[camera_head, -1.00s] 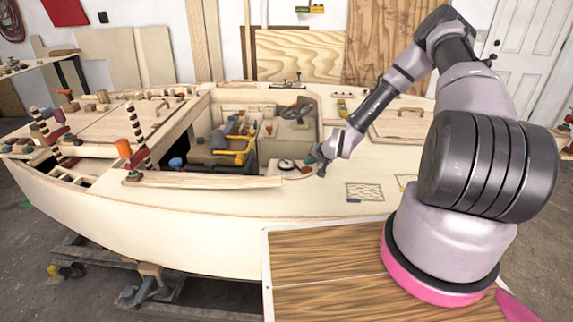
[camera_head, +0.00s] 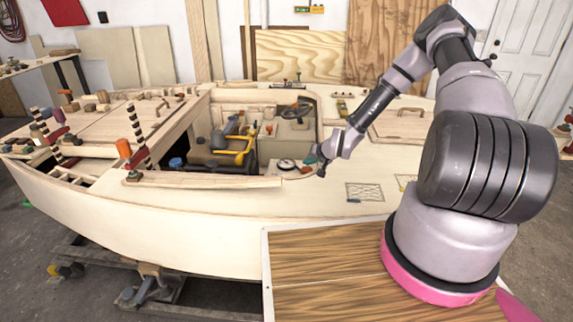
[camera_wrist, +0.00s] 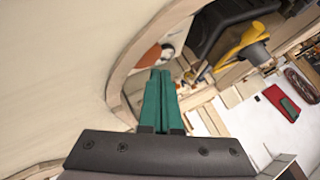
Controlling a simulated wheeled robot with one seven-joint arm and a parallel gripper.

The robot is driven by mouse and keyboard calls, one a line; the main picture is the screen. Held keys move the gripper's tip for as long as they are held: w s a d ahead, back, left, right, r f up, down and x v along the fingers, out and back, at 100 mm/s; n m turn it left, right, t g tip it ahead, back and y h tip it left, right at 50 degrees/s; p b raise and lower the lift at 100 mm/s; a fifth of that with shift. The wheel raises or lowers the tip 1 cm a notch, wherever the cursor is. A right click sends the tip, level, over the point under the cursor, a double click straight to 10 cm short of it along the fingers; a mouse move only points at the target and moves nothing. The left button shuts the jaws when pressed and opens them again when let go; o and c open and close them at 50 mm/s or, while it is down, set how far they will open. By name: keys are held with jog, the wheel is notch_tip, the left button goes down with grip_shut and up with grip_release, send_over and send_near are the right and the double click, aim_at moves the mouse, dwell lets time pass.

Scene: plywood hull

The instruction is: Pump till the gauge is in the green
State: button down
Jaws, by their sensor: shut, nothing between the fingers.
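A small round dial with a white face (camera_head: 286,164), which looks like the gauge, sits on the boat's deck beside the cockpit opening. Its needle and any green band are too small to read. A round orange-red part (camera_head: 306,169) lies just right of it. My gripper (camera_head: 311,158) is low over these parts, its teal fingers shut and empty. In the wrist view the fingers (camera_wrist: 160,74) point toward the orange-red part (camera_wrist: 150,57), which they partly cover; the round dial (camera_wrist: 168,48) shows just past the tips. I cannot tell whether the fingers touch anything. No pump handle is clearly visible.
The cockpit opening holds a yellow-and-black tool (camera_head: 240,153) and other clutter. A raised wooden rim (camera_wrist: 130,70) curves close to my fingers. Clamps (camera_head: 130,158) stand on the left deck.

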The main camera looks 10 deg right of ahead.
jog(key=shift+f, duration=0.1)
jog(key=shift+f, duration=0.3)
jog(key=shift+s, duration=0.1)
